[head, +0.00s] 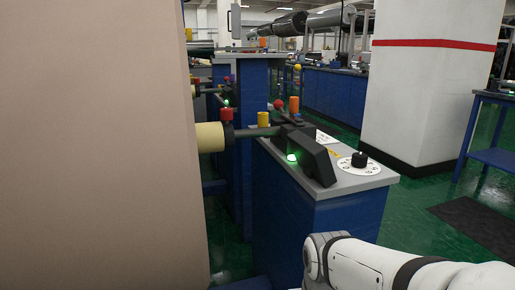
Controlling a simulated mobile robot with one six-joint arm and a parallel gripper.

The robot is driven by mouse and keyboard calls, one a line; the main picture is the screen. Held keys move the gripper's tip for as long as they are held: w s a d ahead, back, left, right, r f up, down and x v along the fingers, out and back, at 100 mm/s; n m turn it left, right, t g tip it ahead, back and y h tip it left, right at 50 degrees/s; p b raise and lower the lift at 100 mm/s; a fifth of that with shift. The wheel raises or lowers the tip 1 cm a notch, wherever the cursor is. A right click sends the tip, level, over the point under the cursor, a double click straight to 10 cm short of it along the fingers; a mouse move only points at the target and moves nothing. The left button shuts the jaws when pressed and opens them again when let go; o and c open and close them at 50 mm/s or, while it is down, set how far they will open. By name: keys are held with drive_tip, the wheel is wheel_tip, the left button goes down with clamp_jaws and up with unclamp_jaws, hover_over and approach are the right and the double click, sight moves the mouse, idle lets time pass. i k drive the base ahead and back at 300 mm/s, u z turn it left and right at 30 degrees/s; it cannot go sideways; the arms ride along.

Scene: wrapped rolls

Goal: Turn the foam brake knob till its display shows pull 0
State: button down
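A black knob (359,158) stands on a round white dial plate (352,168) with dark marks, on the grey top of a blue cabinet (315,225). The marks are too small to read. Left of the knob is a dark slanted box (318,160), which may be the display housing. No display face or number shows from here. A green light (291,157) glows by the box. My white arm enters at the lower right, in front of the cabinet. My gripper is not in view.
A large beige surface (95,145) fills the left side, close by. A white pillar (425,85) with a red stripe stands behind right. Green floor (425,225) is open at right, with a dark mat (475,222).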

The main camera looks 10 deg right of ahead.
sight(359, 160)
drive_tip(key=u, duration=3.2)
drive_tip(key=k, duration=2.8)
drive_tip(key=z, duration=1.25)
drive_tip(key=i, duration=1)
drive_tip(key=z, duration=0.05)
